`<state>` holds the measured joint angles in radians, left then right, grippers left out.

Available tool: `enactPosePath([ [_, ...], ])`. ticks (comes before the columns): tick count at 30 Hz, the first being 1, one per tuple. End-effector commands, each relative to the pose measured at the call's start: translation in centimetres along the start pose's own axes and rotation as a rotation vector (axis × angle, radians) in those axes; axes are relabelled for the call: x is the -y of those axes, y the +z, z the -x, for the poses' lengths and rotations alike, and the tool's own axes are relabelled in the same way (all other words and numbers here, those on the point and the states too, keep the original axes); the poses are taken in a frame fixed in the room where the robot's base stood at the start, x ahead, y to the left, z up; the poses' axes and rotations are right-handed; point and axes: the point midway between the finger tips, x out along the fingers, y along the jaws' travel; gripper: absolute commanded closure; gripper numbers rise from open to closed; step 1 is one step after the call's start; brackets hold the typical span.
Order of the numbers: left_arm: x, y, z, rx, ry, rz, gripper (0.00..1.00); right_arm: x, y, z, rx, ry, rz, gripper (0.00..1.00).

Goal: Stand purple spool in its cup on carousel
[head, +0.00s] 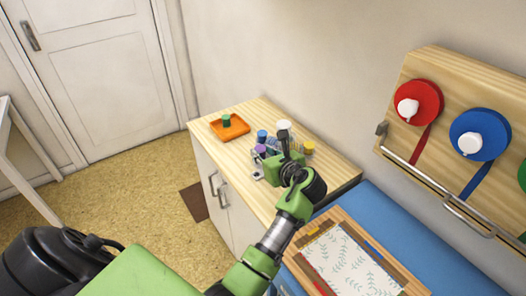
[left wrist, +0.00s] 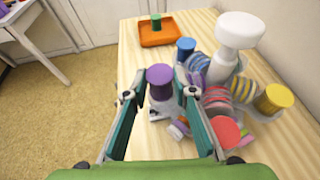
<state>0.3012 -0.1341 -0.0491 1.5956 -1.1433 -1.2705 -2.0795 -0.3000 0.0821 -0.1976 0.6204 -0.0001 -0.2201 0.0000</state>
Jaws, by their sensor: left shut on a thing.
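The purple spool (left wrist: 160,78) is between the fingertips of my left gripper (left wrist: 158,92) in the left wrist view, top facing up. The gripper is shut on it. The spool also shows as a small purple top in the head view (head: 260,148), beside my left gripper (head: 270,165). The carousel has a white knob (left wrist: 240,32) on its post and holds blue (left wrist: 186,46), yellow (left wrist: 274,98) and red (left wrist: 225,132) topped spools around it. A pale grey part shows below the purple spool; I cannot tell whether the spool is inside a cup or above it.
An orange tray (head: 243,128) with a green-topped spool (head: 226,119) stands farther back on the wooden cabinet top (head: 205,125). Striped coils (left wrist: 243,88) sit around the carousel post. A blue surface with a framed leaf-pattern sheet (head: 345,262) lies right of the cabinet.

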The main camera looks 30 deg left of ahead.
Motion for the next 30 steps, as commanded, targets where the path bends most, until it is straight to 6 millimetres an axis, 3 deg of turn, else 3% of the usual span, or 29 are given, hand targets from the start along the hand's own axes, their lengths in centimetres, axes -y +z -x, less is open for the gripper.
enactPosePath([
  [2,0.01,-1.01,-0.12,-0.015,0.000,-0.008,0.90,0.02,0.02,-0.10,0.000,0.000,0.000,0.60],
  [14,0.08,-1.04,-0.10,-0.015,-0.002,-0.008,0.90,0.14,0.05,-0.10,0.001,-0.002,0.002,0.60],
  [15,0.09,-1.03,-0.10,-0.015,-0.003,-0.008,0.73,0.17,0.04,-0.10,0.000,-0.002,0.003,0.60],
  [17,0.10,-1.02,-0.09,-0.015,-0.003,-0.008,0.57,0.21,0.03,-0.10,0.000,-0.003,0.003,0.60],
  [30,0.10,-0.48,0.02,-0.010,-0.003,-0.005,0.56,0.44,-0.06,0.27,0.000,-0.005,0.002,0.60],
])
